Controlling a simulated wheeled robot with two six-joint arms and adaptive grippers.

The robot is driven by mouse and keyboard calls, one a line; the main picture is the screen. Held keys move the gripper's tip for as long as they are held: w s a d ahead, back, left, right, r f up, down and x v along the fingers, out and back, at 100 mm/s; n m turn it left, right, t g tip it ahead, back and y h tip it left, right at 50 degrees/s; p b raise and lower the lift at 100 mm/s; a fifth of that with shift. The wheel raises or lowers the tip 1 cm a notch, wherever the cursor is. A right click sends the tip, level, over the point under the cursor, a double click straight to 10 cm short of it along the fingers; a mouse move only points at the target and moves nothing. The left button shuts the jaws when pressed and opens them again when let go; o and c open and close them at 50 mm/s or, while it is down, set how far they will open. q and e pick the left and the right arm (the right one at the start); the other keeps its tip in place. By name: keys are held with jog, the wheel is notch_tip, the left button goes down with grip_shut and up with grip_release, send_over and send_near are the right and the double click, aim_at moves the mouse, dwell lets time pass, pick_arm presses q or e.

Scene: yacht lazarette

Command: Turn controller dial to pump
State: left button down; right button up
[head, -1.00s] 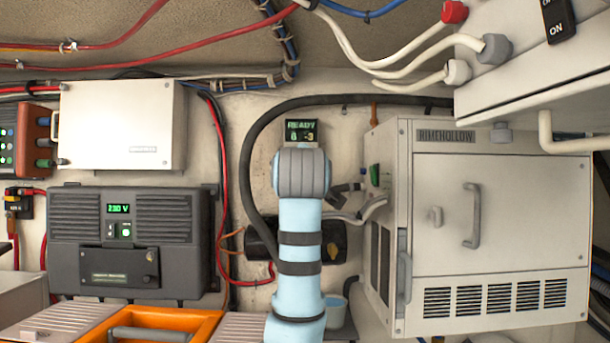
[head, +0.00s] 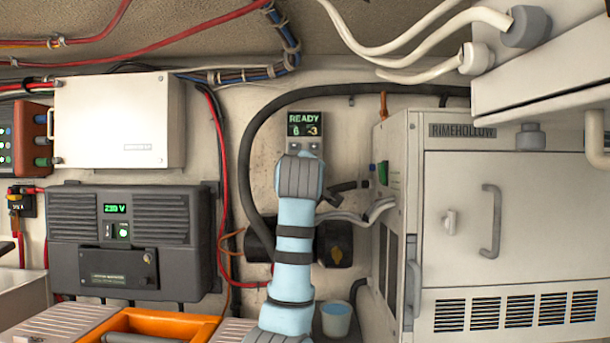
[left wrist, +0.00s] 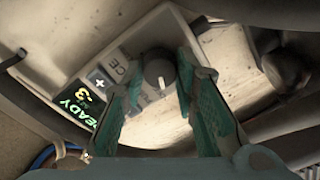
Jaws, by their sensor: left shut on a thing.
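The controller (head: 305,125) is a grey panel on the back wall in the head view. Its lit display (head: 304,124) reads READY with small figures below, and my light blue arm covers its lower part. The dark round dial (left wrist: 158,70) has a pale pointer mark. My left gripper (left wrist: 159,76) has its green fingers on either side of the dial, shut on it. Lettering around the dial is partly hidden.
A white cabinet (head: 465,200) stands at the right and a dark grey power unit (head: 130,240) at the left. A black hose (head: 250,140) curves around the controller.

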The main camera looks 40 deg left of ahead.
pick_arm(q)
jog(key=shift+w+f+m, duration=0.1)
jog(key=shift+f+m, duration=0.15)
jog(key=shift+m, duration=0.05)
jog(key=m+p, duration=0.2)
jog(key=m, duration=0.6)
jog(key=shift+d, duration=0.15)
dwell(0.5)
jog(key=c, duration=1.3)
grip_release()
jog(key=shift+r, duration=0.1)
jog(key=v, duration=1.2)
